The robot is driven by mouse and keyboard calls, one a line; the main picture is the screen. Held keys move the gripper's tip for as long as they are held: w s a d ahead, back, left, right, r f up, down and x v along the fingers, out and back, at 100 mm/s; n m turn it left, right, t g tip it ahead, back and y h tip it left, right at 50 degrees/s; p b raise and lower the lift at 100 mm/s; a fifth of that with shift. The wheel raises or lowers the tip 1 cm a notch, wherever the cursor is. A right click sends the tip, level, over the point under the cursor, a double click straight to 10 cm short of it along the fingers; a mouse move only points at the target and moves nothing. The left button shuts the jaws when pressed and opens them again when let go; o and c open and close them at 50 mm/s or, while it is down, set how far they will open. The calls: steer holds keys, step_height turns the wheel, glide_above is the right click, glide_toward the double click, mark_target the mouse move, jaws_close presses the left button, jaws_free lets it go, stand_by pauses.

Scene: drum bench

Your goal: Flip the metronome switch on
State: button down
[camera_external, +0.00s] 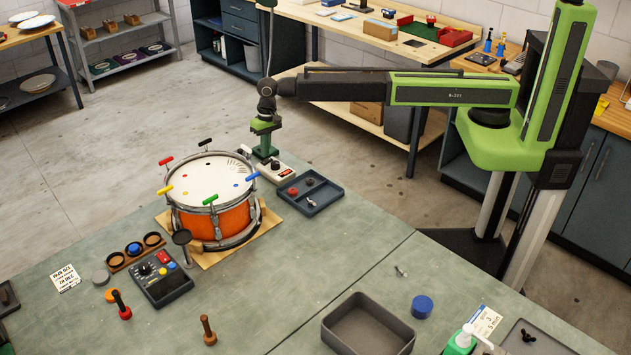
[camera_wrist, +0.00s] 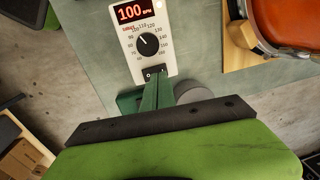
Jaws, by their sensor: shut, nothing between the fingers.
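The metronome (camera_wrist: 131,38) is a white box with a black dial and a red lit display reading 100 BPM. In the external view the metronome (camera_external: 283,172) stands on the bench behind the drum, partly hidden by my gripper. Its black rocker switch (camera_wrist: 154,72) lies at the near end of its face in the wrist view. My gripper (camera_wrist: 154,82) is shut and empty, its green fingertips at the switch's near edge; I cannot tell whether they touch it.
The orange drum (camera_external: 222,222) with coloured keys round its rim stands on a wooden board close by. A dark tray (camera_external: 322,204) with small parts lies right of the metronome. A control box (camera_external: 168,285) and pegs stand farther forward. The bench's right middle is mostly clear.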

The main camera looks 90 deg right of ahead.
mark_target(269, 161)
step_height(269, 161, up, 12)
steer(key=w+a+p, duration=0.1)
steer(key=p, duration=0.9)
steer(key=shift+p, duration=0.4)
steer(key=s+d+f+n+b, duration=0.1)
steer(key=s+f+n+b, duration=0.1)
steer(key=s, duration=0.8)
steer(key=s+d+f+n+b, duration=0.2)
steer(key=s+n, duration=0.2)
steer(key=s, duration=0.6)
steer(key=s+d+f+n+g+h+b, duration=0.1)
steer(key=s+f+n+b, duration=0.1)
steer(key=s, duration=0.8)
steer(key=shift+s+d+f+n+b, duration=0.15)
steer(key=shift+f+n+b, duration=0.25)
steer(key=shift+f+n, duration=0.1)
